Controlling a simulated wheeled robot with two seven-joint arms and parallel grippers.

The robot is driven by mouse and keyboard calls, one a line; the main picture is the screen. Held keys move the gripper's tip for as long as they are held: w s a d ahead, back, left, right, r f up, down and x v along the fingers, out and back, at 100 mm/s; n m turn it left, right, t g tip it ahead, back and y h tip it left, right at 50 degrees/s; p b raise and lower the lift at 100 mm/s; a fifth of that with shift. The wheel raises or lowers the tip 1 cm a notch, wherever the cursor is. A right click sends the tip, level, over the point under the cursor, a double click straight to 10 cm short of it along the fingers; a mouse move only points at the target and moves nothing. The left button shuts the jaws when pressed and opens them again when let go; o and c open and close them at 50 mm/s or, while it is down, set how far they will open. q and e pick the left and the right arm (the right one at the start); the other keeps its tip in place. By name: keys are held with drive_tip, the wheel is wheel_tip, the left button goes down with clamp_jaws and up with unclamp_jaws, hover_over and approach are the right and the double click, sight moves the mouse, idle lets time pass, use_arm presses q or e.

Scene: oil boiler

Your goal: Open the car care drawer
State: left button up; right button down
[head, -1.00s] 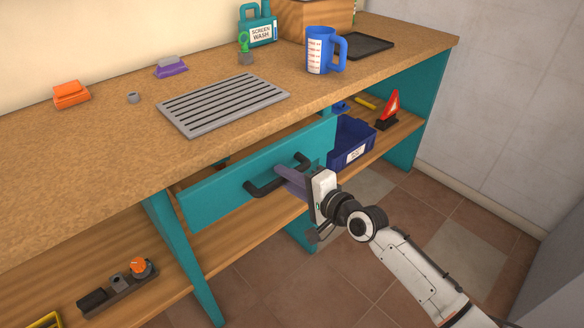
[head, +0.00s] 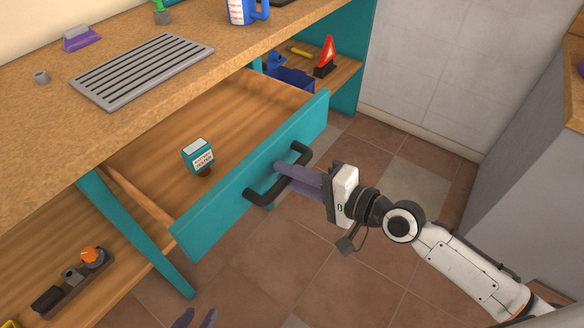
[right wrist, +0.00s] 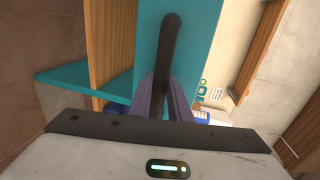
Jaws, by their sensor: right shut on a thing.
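The teal-fronted drawer (head: 212,228) stands well out from the workbench, with its wooden inside in view. Its black bar handle (head: 262,192) is on the front face. My right gripper (head: 283,172) is shut on this handle, reaching it from the right. In the right wrist view the handle (right wrist: 170,45) runs between the two purple fingers. Inside the drawer is a small teal and white labelled container (head: 199,156) with a red part at its base. My left gripper (head: 196,318) shows only its fingertips at the bottom edge, apart and empty.
The worktop (head: 50,120) holds a grey slotted tray (head: 140,70), a purple brush (head: 80,39) and a blue jug (head: 241,12). A blue bin (head: 292,80) and a red warning triangle (head: 328,56) are on the lower shelf. The tiled floor before the drawer is clear.

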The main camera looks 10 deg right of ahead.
drive_tip(key=shift+s+d, duration=0.1)
drive_tip(key=shift+s, duration=0.05)
drive_tip(key=c, duration=1.6)
unclamp_jaws()
drive_tip(key=shift+c, duration=0.2)
drive_tip(key=shift+s+d, duration=0.15)
drive_tip(key=shift+d, duration=0.05)
drive_tip(key=b+v, duration=0.1)
drive_tip(key=v, duration=0.8)
drive_tip(key=shift+s+d, duration=0.2)
drive_tip(key=shift+s, duration=0.15)
drive_tip(key=shift+r, duration=0.15)
